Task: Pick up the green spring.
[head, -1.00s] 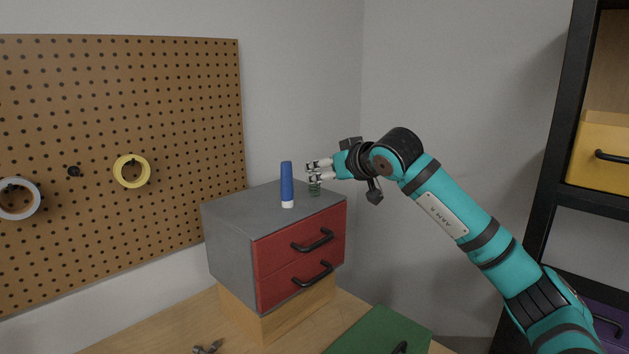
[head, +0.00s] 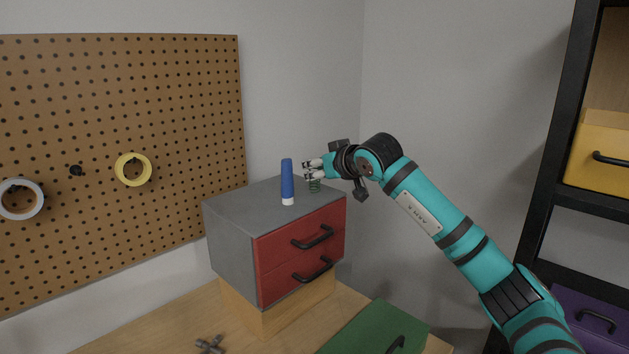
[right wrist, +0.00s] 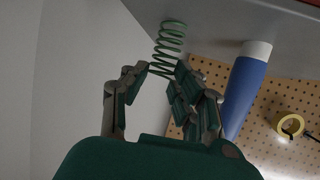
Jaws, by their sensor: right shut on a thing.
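The green spring (head: 314,186) stands upright on the grey top of the small drawer cabinet, near its back right. It also shows in the right wrist view (right wrist: 170,38), with one end between my fingers and the other against the grey surface. My right gripper (head: 309,170) reaches in from the right and is shut on the spring's upper end. In the right wrist view its fingertips (right wrist: 163,73) sit on both sides of the coils. I cannot see any gap under the spring. My left gripper is not in view.
A blue marker-like cylinder with a white end (head: 287,183) stands just left of the gripper on the cabinet (head: 235,200). A pegboard (head: 120,110) with tape rolls is at the left. A black shelf (head: 545,190) stands at the right.

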